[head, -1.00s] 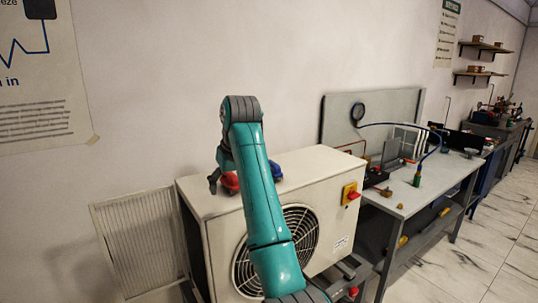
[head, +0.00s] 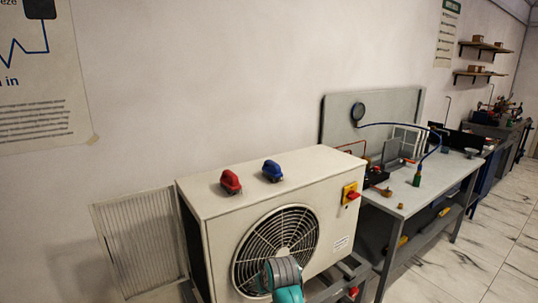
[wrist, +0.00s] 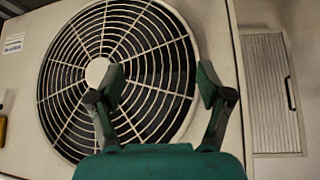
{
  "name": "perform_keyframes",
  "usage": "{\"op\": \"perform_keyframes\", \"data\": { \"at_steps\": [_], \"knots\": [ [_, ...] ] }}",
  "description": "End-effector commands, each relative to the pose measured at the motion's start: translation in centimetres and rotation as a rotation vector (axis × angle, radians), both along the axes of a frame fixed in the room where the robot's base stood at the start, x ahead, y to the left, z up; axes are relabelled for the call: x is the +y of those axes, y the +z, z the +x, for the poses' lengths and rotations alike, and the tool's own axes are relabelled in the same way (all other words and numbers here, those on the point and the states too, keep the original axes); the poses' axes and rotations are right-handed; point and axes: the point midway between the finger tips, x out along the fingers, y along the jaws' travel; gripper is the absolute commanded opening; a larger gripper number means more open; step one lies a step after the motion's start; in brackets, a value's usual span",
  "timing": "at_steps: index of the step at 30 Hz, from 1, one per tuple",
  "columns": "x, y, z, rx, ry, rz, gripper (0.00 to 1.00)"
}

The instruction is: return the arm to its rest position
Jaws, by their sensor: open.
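My gripper (wrist: 162,90) shows in the wrist view with its two fingers spread apart and nothing between them. In the head view only a teal and grey part of my arm shows at the bottom, in front of the unit (head: 225,204). My gripper is not seen in the head view.
A red valve knob (head: 230,182) and a blue one (head: 272,171) stand on the unit's top. A yellow and red switch (head: 350,194) is on its side. A grey workbench (head: 425,188) with a gauge (head: 358,112) and blue hose stands at the right. A slatted panel (head: 140,240) leans at the left.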

Motion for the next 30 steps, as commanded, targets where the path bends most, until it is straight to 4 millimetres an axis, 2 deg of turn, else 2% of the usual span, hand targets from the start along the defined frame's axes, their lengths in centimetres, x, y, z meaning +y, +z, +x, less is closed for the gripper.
{"op": "perform_keyframes", "data": {
  "at_steps": [1, 6, 11, 15, 22, 30],
  "knots": [
    [-0.9, -2.1, -1.2, -0.006, -0.012, 0.003, 0.78],
    [-3.4, -7.4, -4.9, -0.054, -0.05, 0.019, 0.78],
    [-5.7, -11.3, -9.0, -0.101, -0.084, 0.033, 0.78],
    [-7.7, -14.2, -13.0, -0.141, -0.113, 0.045, 0.78],
    [-10.8, -17.3, -20.3, -0.207, -0.158, 0.062, 0.78],
    [-14.0, -18.5, -29.3, -0.287, -0.207, 0.079, 0.78]
  ]
}}
